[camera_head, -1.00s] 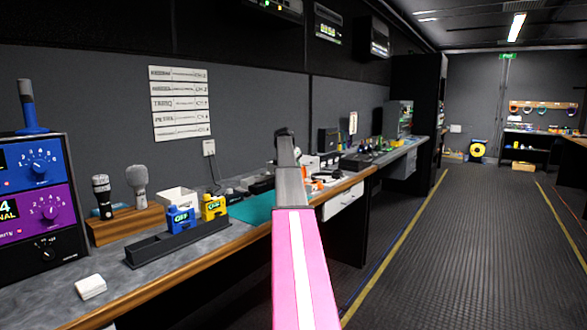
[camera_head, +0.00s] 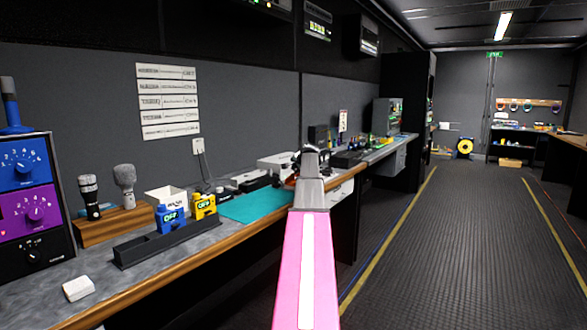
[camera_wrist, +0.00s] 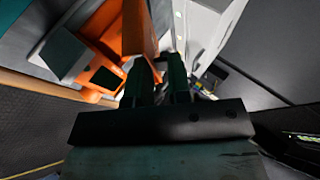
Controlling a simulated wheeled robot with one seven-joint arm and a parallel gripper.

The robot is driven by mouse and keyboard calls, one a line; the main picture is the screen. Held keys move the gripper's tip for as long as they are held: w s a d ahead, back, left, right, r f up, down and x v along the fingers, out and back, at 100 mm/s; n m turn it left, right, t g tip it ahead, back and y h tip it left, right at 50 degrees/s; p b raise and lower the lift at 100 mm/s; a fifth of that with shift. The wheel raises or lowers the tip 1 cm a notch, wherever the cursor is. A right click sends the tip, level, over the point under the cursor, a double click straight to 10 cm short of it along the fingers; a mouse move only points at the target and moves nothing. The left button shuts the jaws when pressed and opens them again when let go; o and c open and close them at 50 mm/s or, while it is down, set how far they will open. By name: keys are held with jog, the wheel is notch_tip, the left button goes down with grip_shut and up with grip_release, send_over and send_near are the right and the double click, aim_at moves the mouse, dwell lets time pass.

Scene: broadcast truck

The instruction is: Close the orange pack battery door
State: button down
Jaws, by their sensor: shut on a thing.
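The orange pack (camera_wrist: 92,52) shows close up in the wrist view at the upper left, with dark openings in its body. A tall orange panel (camera_wrist: 139,28), which looks like its door, stands at the pack's right side. My gripper (camera_wrist: 160,72) has its dark fingers at the lower end of this panel and is shut on it, though the contact itself is partly hidden. In the head view my gripper (camera_head: 311,152) is at the far end of my pink arm, over the bench edge. The arm hides most of the pack there.
The long grey bench (camera_head: 205,243) has a wooden front edge. On it are a blue pack (camera_head: 170,219), a yellow pack (camera_head: 203,206), a black tray (camera_head: 165,246), microphones (camera_head: 124,182) and a teal mat (camera_head: 255,205). The aisle floor (camera_head: 440,250) to the right is clear.

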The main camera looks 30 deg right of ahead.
jog(key=shift+s+d+f+m+t+y, duration=0.2)
jog(key=shift+s+f+m+t, duration=0.25)
jog(key=shift+t, duration=0.45)
jog(key=shift+s+d+f+m+t+y, duration=0.1)
jog(key=shift+s+f+m+t+y, duration=0.2)
jog(key=shift+f+t, duration=0.5)
jog(key=shift+r, duration=0.1)
jog(key=c, duration=1.1)
grip_release()
jog(key=shift+r+n, duration=0.1)
jog(key=shift+n, duration=0.15)
